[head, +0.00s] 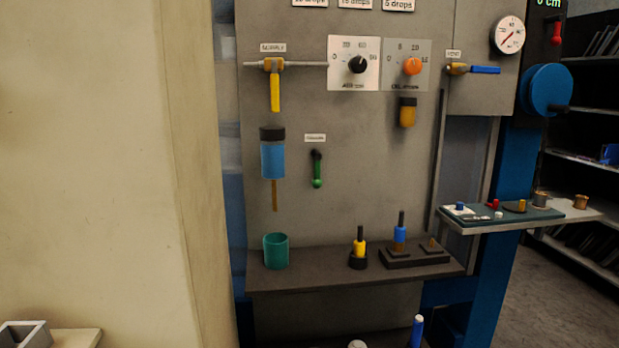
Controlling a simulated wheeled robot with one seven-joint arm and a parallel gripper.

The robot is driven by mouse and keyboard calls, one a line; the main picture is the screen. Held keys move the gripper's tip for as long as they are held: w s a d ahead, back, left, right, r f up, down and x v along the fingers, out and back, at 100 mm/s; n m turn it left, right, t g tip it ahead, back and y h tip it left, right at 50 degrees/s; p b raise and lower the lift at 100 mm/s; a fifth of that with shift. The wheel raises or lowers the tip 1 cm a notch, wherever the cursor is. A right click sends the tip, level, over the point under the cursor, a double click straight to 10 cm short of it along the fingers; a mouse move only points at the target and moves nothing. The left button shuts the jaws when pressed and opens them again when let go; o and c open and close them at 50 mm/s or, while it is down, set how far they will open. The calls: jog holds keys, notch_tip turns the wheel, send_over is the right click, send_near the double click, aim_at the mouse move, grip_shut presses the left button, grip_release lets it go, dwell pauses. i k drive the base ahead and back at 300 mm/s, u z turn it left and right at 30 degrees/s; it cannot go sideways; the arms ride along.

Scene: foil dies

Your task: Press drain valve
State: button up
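A small black lever with a green tip (317,170) hangs down on the grey panel, under a small white label (315,138) too blurred to read surely; it may be the drain valve. A valve with a yellow handle (275,90) points down at the upper left, under a label that seems to read SUPPLY (273,47). A valve with a blue handle (486,70) lies horizontal at the upper right, under a label that seems to read VENT (454,53). My gripper is not in view.
Two dials, black-knobbed (357,65) and orange-knobbed (412,66), sit high on the panel. A blue cylinder (272,160) hangs above a green cup (276,251) on the dark shelf (320,278). Yellow and blue-handled tools stand there too. A side tray (480,222) juts out right.

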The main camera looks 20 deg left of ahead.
aim_at(316, 182)
jog(key=u, duration=0.85)
